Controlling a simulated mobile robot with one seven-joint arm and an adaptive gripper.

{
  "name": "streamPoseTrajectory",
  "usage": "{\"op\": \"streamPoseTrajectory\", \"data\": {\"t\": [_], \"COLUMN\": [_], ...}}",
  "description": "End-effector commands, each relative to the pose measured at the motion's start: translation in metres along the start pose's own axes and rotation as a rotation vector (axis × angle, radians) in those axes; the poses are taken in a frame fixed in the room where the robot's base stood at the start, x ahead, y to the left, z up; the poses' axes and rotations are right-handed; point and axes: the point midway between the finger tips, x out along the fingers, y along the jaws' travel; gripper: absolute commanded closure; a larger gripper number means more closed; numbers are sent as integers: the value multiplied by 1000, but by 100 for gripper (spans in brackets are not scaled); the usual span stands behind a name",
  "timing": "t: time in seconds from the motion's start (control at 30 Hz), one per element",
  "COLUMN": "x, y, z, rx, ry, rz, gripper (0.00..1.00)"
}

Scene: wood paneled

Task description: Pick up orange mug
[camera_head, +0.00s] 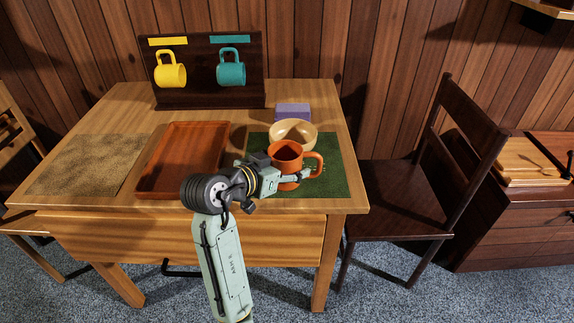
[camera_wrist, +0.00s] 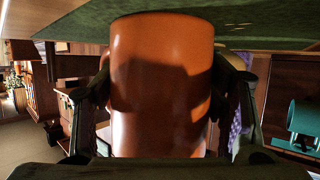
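The orange mug (camera_head: 286,156) stands upright at the right front of the table, over the green mat (camera_head: 338,179), with its handle to the right. My gripper (camera_head: 287,172) reaches it from the left front. In the wrist view, the mug (camera_wrist: 160,80) fills the middle, between the two fingers of my gripper (camera_wrist: 160,92). A finger lies against each side of the mug, and the gripper looks shut on it. I cannot tell whether its base touches the mat. My gripper hides part of the mug's lower left side in the head view.
A wooden bowl (camera_head: 294,129) is close behind the mug, with a purple box (camera_head: 292,111) behind it. A reddish tray (camera_head: 160,184) lies to the left. A rack (camera_head: 202,78) at the back carries yellow (camera_head: 171,75) and teal (camera_head: 231,73) mugs. A chair (camera_head: 410,195) stands right.

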Motion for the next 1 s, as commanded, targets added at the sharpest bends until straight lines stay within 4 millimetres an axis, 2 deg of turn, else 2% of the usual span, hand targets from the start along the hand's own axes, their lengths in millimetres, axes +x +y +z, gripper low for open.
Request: {"op": "streamPoseTrajectory", "data": {"t": [0.07,0.6,1.0], "x": [0,0,-3], "y": [0,0,0], "z": [0,-1,-8], "rx": [0,1,3], "ry": [0,1,2], "rz": [0,0,0], "gripper": [42,77,77]}}
